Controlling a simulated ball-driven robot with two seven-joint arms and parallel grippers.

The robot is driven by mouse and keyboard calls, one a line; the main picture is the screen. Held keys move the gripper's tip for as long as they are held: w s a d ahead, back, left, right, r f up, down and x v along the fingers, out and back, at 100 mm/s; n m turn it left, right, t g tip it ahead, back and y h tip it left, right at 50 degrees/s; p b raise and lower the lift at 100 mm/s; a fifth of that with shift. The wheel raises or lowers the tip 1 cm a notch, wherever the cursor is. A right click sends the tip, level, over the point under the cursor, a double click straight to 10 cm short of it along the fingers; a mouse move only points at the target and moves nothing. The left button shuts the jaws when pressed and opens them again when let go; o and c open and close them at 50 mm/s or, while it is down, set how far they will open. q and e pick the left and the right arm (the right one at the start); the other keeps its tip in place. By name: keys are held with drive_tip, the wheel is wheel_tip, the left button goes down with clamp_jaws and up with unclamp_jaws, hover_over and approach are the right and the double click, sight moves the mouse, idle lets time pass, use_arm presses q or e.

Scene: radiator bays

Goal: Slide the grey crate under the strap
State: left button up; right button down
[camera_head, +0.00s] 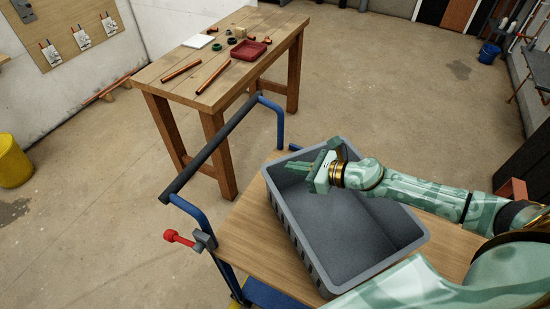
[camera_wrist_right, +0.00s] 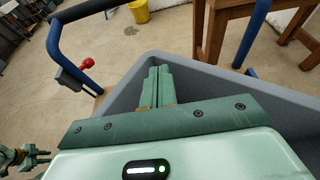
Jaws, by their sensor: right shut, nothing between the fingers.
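The grey crate (camera_head: 345,240) is open, empty and upright on the wooden deck (camera_head: 246,238) of a trolley. Its near right corner is close to my right arm. My right gripper (camera_head: 300,167) is shut and empty, over the crate's far left end near the rim. In the right wrist view its closed fingers (camera_wrist_right: 158,84) point toward the crate's wall (camera_wrist_right: 215,75); I cannot tell whether they touch it. A green gripper, seemingly my left (camera_wrist_right: 30,156), shows small at the left edge of that view; its jaw state is unclear. I cannot make out a strap.
The trolley has a blue frame with a dark push handle (camera_head: 222,150) and a red knob (camera_head: 178,237) on a clamp. A wooden workbench (camera_head: 180,95) beyond bears copper pipes and a red tray (camera_head: 250,50). A yellow bucket (camera_head: 12,160) stands left. Floor between is clear.

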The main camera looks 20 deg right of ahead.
sight(275, 164)
drive_tip(key=x, duration=0.4)
drive_tip(key=r+x, duration=0.1)
drive_tip(key=x, duration=0.1)
drive_tip(key=shift+w+a+p, duration=0.25)
drive_tip(key=shift+a+p, duration=0.05)
drive_tip(key=shift+p, duration=0.05)
drive_tip(key=shift+f+b, duration=0.3)
drive_tip(key=shift+b, duration=0.05)
drive_tip(key=shift+s, duration=0.15)
